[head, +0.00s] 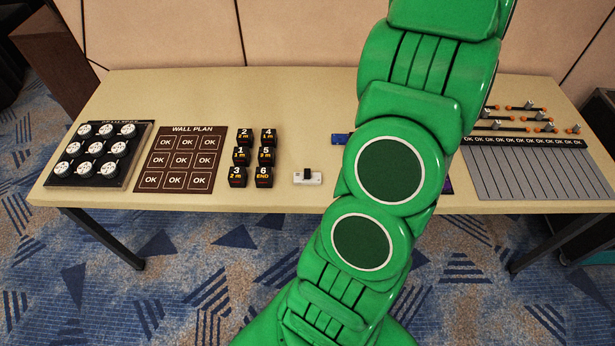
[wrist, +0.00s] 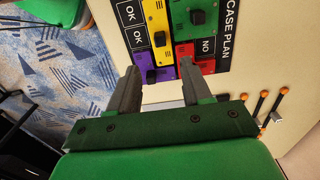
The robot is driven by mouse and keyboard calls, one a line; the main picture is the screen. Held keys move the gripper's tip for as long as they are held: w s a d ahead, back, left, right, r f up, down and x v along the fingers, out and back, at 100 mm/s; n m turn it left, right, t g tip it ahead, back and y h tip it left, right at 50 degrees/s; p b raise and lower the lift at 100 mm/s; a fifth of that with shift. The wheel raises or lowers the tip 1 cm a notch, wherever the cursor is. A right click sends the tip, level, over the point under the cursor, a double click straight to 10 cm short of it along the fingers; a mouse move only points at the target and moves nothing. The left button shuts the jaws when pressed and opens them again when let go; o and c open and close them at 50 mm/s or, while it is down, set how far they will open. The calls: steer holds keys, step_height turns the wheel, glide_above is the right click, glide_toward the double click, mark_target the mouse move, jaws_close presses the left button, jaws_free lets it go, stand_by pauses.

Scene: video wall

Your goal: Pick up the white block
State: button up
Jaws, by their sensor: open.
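The white block (head: 302,178) lies on the table near its front edge in the head view, with a black knob on top. It stands apart, right of the black numbered cubes. I cannot make it out in the wrist view. My gripper (wrist: 160,72) is open in the wrist view, with no block clearly between its fingers. Its fingers reach toward the near edge of the CASE PLAN board (wrist: 224,30). In the head view my green arm hides the gripper and most of that board.
The board holds yellow (wrist: 155,22), purple (wrist: 146,62), red (wrist: 207,67) and green blocks with black knobs. Black numbered cubes (head: 240,157), the WALL PLAN board (head: 168,187) and a rack of white round pieces (head: 58,180) stand left. A grey striped panel (head: 520,175) lies right.

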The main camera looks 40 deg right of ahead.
steer(key=shift+o, duration=0.2)
glide_toward(307, 175)
steer(key=shift+w+d+f, duration=0.25)
steer(key=shift+w+f, duration=0.15)
steer(key=shift+w, duration=0.1)
steer(key=shift+w+d+f, duration=0.2)
steer(key=shift+w+f, duration=0.15)
steer(key=shift+w, duration=0.1)
steer(key=shift+a+f, duration=0.2)
steer(key=shift+f, duration=1.15)
steer(key=shift+s+a+f, duration=0.15)
steer(key=shift+s+f, duration=0.05)
steer(key=shift+f, duration=0.65)
steer(key=shift+s+a+f, duration=0.15)
steer(key=shift+f, duration=0.7)
steer(key=shift+d+f, duration=0.1)
steer(key=shift+f, duration=0.8)
steer(key=shift+c, duration=0.3)
